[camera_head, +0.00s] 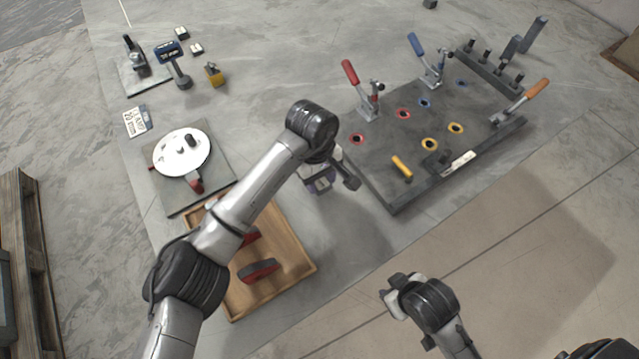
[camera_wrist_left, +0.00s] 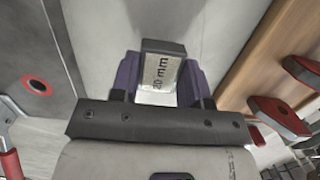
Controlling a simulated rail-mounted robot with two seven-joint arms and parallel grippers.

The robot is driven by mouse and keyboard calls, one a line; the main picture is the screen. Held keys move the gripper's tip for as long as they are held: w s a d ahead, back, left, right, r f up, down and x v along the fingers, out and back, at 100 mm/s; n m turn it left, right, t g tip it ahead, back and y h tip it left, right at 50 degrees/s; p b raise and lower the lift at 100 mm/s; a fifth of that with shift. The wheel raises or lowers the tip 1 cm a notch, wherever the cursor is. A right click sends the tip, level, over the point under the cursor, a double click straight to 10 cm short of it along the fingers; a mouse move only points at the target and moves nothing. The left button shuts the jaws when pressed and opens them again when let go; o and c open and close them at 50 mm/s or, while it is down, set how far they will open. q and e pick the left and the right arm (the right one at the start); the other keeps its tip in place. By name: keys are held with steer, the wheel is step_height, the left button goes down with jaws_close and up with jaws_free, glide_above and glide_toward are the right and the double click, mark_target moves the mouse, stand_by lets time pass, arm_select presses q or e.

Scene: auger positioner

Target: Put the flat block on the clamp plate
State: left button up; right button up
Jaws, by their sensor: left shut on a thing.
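The flat block (camera_wrist_left: 161,72) is grey with a pale label reading 20 mm. My left gripper (camera_wrist_left: 160,85) is shut on it with purple fingers on both sides. In the head view my left gripper (camera_head: 320,183) hangs over bare table, left of the clamp plate, and the block is mostly hidden there. The clamp plate (camera_head: 385,165) is a dark slab with red, blue and orange clamp handles and coloured rings around holes. Its near edge shows in the left wrist view (camera_wrist_left: 30,50). My right gripper (camera_head: 395,296) is low in the head view, off the table's front; its fingers are unclear.
A wooden tray (camera_head: 306,268) with red-and-dark pieces lies left of my left gripper, partly under my arm. A white disc (camera_head: 180,150) sits on a grey base behind it. A label card (camera_head: 137,121) and small tools lie at the back left. The back middle table is clear.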

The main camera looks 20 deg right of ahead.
mark_target(320, 186)
arm_select(q)
steer(key=shift+s+f, duration=0.1)
steer(key=shift+f, duration=1.3)
steer(key=shift+b, duration=0.3)
steer(key=shift+f, duration=0.15)
steer(key=o, duration=1.1)
